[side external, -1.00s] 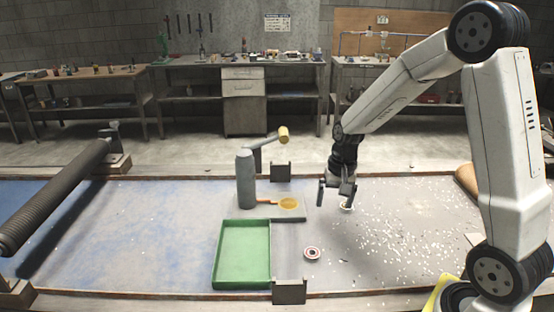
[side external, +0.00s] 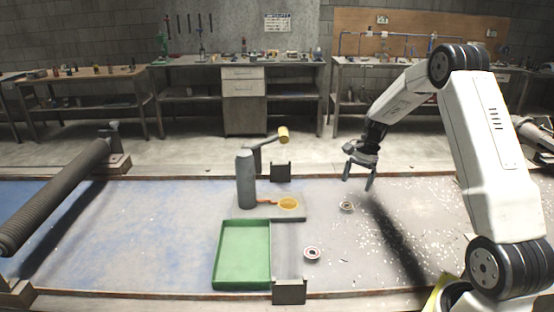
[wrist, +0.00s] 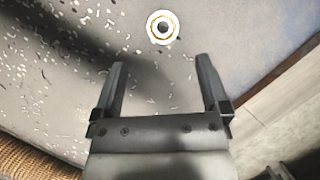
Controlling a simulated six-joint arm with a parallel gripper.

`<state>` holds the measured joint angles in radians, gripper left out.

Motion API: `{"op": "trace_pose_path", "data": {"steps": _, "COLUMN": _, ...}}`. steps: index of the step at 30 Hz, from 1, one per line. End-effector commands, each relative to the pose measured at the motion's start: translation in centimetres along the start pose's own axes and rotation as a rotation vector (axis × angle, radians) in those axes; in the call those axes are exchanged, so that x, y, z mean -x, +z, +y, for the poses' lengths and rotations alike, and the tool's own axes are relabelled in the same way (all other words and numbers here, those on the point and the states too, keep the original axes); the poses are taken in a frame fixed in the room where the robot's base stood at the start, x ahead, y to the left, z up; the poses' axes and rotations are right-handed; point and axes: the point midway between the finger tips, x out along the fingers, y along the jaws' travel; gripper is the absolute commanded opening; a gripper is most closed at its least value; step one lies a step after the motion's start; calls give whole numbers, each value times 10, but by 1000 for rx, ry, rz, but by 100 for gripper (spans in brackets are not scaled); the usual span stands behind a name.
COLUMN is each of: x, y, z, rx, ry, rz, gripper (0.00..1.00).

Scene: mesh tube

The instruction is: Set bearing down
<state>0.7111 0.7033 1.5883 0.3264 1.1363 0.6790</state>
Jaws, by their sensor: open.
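A small ring-shaped bearing (side external: 346,207) lies flat on the worktable, right of the press-like fixture. It also shows in the wrist view (wrist: 162,27), beyond my fingertips and apart from them. My gripper (side external: 358,183) is open and empty, raised above the table a little up and right of the first bearing. In the wrist view, my two fingers (wrist: 160,62) stand wide apart with nothing between them.
A grey fixture (side external: 246,180) with a lever and an orange disc (side external: 289,203) stands left of the bearings. A green tray (side external: 243,223) lies in front of it. A long roller (side external: 60,190) is at the left. White bits are scattered over the table at right.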

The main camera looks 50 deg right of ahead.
Motion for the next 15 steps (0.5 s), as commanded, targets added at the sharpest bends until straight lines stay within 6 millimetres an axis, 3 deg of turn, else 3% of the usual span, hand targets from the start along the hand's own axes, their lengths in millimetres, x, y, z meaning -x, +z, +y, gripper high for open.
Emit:
{"op": "trace_pose_path", "data": {"steps": 6, "x": -18, "y": 0, "z": 0, "rx": 1, "ry": 1, "rz": 0, "gripper": 96}}
{"op": "trace_pose_path", "data": {"steps": 15, "x": -23, "y": 0, "z": 0, "rx": 2, "ry": 2, "rz": 0, "gripper": 96}}
